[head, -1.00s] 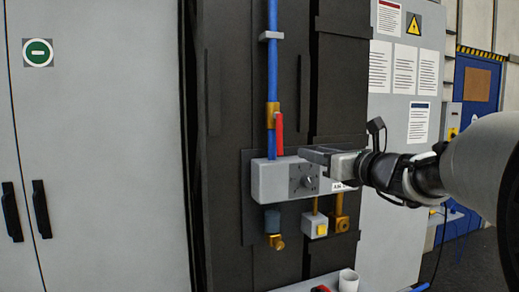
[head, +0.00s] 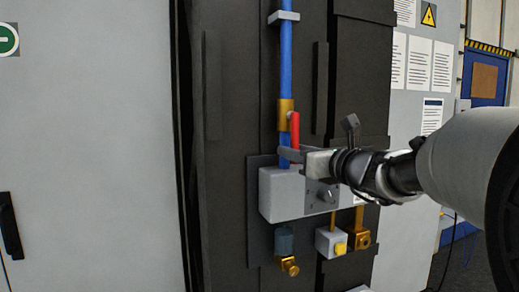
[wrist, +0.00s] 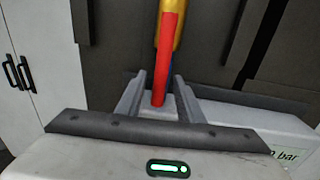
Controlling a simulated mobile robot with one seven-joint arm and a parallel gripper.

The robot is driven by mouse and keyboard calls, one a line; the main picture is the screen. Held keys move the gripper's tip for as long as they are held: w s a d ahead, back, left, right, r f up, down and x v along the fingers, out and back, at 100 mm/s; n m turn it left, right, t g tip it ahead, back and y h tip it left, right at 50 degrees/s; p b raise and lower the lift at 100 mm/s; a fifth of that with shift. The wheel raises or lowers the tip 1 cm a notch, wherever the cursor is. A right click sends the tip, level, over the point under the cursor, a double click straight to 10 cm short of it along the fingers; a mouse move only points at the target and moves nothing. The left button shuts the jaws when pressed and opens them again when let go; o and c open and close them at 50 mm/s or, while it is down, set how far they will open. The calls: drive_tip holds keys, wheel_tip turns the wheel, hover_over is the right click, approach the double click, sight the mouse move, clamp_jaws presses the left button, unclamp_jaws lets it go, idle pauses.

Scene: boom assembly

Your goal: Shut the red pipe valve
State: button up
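The red valve handle (head: 295,130) hangs down from a brass valve body (head: 286,108) on the vertical blue pipe (head: 286,60). My gripper (head: 287,154) is at the handle's lower end, just above the grey box (head: 283,190). In the wrist view the red handle (wrist: 166,62) runs between the two grey fingers of my gripper (wrist: 157,84). The fingers stand apart, with the handle's lower end between them. They look open; I cannot tell whether either finger touches the handle. The fingers hide part of the handle's lower end in the head view.
The grey box carries a dial (head: 327,195) and sits close under my gripper. Brass fittings (head: 289,266) and a small box with a yellow button (head: 340,247) hang below. A dark panel (head: 230,100) stands behind, and a grey cabinet (head: 90,150) is at left.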

drive_tip(key=shift+w+a, duration=0.15)
drive_tip(key=shift+c, duration=0.4)
clamp_jaws()
drive_tip(key=w+d+r+n+h+b, duration=0.2)
drive_tip(key=d+r+n+b, duration=0.4)
drive_tip(key=n, duration=1.1)
drive_tip(key=shift+w+d+r+b, duration=0.2)
drive_tip(key=shift+d+r+b, duration=0.15)
drive_tip(key=shift+d+r, duration=0.85)
drive_tip(key=shift+a+r, duration=0.15)
drive_tip(key=shift+r, duration=0.05)
